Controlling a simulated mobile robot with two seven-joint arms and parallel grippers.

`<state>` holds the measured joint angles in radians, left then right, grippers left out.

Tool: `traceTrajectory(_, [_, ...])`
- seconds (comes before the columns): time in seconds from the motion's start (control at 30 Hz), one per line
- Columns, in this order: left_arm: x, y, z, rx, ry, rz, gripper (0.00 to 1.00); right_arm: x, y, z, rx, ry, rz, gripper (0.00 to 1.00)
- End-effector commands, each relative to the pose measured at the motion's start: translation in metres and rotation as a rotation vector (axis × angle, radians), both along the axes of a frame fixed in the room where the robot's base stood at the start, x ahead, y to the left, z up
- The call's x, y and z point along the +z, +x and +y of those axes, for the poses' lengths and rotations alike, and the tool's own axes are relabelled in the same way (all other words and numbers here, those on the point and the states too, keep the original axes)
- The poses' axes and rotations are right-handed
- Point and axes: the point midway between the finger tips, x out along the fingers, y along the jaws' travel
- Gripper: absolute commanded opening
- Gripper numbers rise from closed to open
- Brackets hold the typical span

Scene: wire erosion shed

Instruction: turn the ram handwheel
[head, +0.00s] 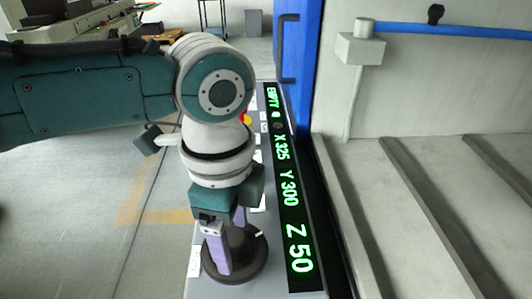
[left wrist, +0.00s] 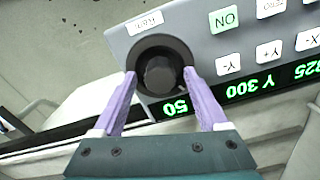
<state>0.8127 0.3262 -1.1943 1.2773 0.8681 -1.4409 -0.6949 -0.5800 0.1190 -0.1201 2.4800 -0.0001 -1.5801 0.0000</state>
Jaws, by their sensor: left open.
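The ram handwheel (head: 256,262) is a dark round wheel at the near end of the grey control panel. It also shows in the left wrist view (left wrist: 160,74), with a raised dark hub and a "Ram" label beside it. My left gripper (head: 228,250) points down over the wheel. In the left wrist view its two purple fingers are open, with the tips at either side of the hub. I cannot tell whether they touch it. The gripper hides part of the wheel in the head view. My right gripper is not in view.
The panel's green display (head: 293,215) reads X 325, Y 300, Z 50. A blue door frame (head: 302,70) and a ribbed pale tank stand right. Open floor (head: 80,215) lies left.

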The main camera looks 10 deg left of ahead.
Motion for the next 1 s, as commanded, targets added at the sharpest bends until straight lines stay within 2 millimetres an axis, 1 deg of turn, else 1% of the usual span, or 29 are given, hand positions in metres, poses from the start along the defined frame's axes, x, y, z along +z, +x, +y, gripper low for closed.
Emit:
traceTrajectory(0.07, [0.000, 0.000, 0.000, 0.000, 0.001, 0.000, 0.76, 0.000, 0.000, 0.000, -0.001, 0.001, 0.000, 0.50])
traceTrajectory(0.17, [0.007, 0.000, 0.000, 0.000, 0.000, -0.001, 0.76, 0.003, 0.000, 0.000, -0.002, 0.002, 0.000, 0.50])
traceTrajectory(0.27, [0.023, 0.001, 0.000, 0.000, 0.000, -0.003, 0.76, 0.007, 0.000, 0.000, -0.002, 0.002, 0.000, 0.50])
traceTrajectory(0.5, [0.072, 0.001, 0.000, -0.001, -0.001, -0.004, 0.76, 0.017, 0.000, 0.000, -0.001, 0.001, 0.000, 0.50])
traceTrajectory(0.63, [0.090, 0.001, 0.000, 0.000, -0.001, -0.002, 0.76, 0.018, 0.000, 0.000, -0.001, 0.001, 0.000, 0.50])
traceTrajectory(0.8, [0.099, 0.000, 0.000, -0.001, 0.001, -0.001, 0.76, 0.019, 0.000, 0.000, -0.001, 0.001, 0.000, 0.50])
traceTrajectory(1.0, [0.099, 0.000, 0.000, 0.000, 0.000, 0.000, 0.76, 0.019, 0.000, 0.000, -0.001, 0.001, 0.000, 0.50])
